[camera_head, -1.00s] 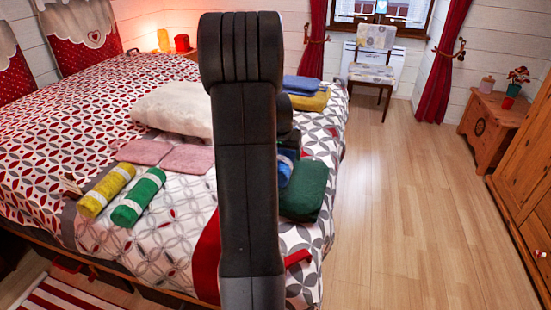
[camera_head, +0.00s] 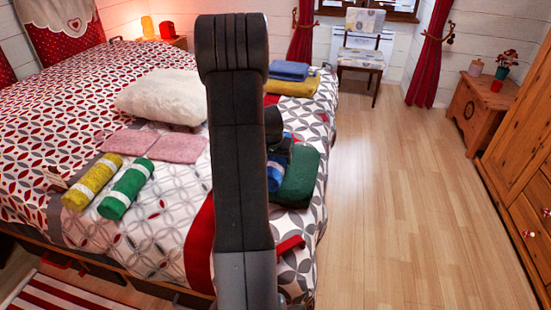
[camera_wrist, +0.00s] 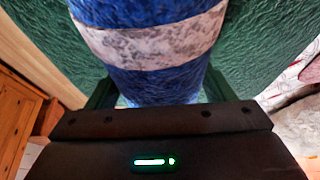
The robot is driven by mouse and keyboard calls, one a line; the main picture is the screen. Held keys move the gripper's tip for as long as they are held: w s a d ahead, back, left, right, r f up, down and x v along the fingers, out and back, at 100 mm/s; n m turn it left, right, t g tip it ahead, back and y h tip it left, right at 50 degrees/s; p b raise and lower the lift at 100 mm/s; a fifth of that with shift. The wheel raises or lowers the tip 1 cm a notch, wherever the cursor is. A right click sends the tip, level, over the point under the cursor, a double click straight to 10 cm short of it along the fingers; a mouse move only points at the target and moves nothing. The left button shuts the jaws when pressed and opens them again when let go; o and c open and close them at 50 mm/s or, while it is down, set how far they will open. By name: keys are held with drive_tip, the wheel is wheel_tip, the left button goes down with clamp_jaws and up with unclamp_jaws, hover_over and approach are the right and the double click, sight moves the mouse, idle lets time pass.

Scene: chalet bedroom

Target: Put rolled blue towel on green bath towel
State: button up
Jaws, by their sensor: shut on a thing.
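The rolled blue towel (camera_head: 275,178) with a pale band is partly hidden behind my arm in the head view. It fills the upper middle of the wrist view (camera_wrist: 150,83). My gripper (camera_wrist: 160,97) is shut on this roll. The green bath towel (camera_head: 298,180) lies folded on the right edge of the bed. It shows behind and on both sides of the blue roll in the wrist view (camera_wrist: 255,45). The roll is over or against the green towel; I cannot tell whether they touch. My arm hides most of the gripper in the head view.
On the bed (camera_head: 165,225) lie a yellow roll (camera_head: 92,183), a green roll (camera_head: 127,188), pink folded towels (camera_head: 178,149), a white cushion (camera_head: 160,97), and a blue folded towel (camera_head: 290,70) on a yellow one (camera_head: 292,87). Floor (camera_head: 390,200) right of the bed is clear.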

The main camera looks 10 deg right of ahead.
drive_tip(key=o, duration=1.1)
drive_tip(key=shift+f, duration=0.1)
drive_tip(key=shift+r, duration=0.35)
drive_tip(key=p+v, duration=0.1)
drive_tip(key=v, duration=1)
drive_tip(key=shift+s+r, duration=0.2)
drive_tip(key=shift+r, duration=0.1)
